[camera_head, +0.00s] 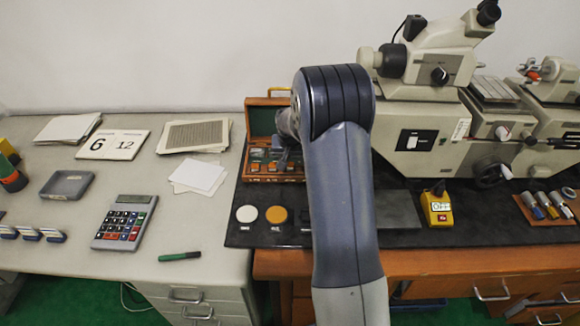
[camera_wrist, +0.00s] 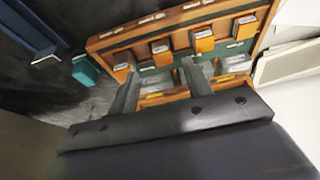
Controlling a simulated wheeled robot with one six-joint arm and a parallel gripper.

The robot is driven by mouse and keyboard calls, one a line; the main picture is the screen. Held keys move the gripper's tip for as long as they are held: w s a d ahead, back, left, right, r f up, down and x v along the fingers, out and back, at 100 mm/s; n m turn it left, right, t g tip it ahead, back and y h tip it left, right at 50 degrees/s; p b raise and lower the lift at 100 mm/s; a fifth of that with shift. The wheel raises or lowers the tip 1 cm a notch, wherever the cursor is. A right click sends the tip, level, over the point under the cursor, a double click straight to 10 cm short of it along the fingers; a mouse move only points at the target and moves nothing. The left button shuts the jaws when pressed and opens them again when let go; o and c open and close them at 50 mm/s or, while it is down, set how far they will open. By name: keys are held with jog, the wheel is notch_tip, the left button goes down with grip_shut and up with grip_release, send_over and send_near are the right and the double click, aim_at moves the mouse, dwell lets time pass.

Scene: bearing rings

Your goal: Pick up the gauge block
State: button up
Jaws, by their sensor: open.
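An open wooden case (camera_head: 258,122) stands on the dark mat, left of my arm, with several small blocks in its compartments. In the wrist view the case (camera_wrist: 97,42) fills the upper middle. Several orange pieces with grey tops, such as one block (camera_wrist: 203,40), sit in its row; I cannot tell which piece is the gauge block. My gripper (camera_wrist: 159,71) is open, its two fingers apart and reaching over the near part of the case. Nothing is visibly held between them. In the head view my arm hides part of the case's right side.
A teal piece (camera_wrist: 86,70) lies beside the case. A microscope (camera_head: 425,65) stands behind right, with a yellow device (camera_head: 437,208) in front. White and orange discs (camera_head: 276,214) lie on the mat. A calculator (camera_head: 125,222) and green marker (camera_head: 180,256) lie left.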

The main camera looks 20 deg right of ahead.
aim_at(290, 165)
jog(key=shift+a+p+x, duration=0.1)
jog(key=shift+p+x, duration=0.35)
jog(key=shift+x, duration=0.8)
jog(key=shift+a+p+x, duration=0.15)
jog(key=shift+p+x, duration=0.25)
jog(key=shift+x, duration=0.8)
grip_shut()
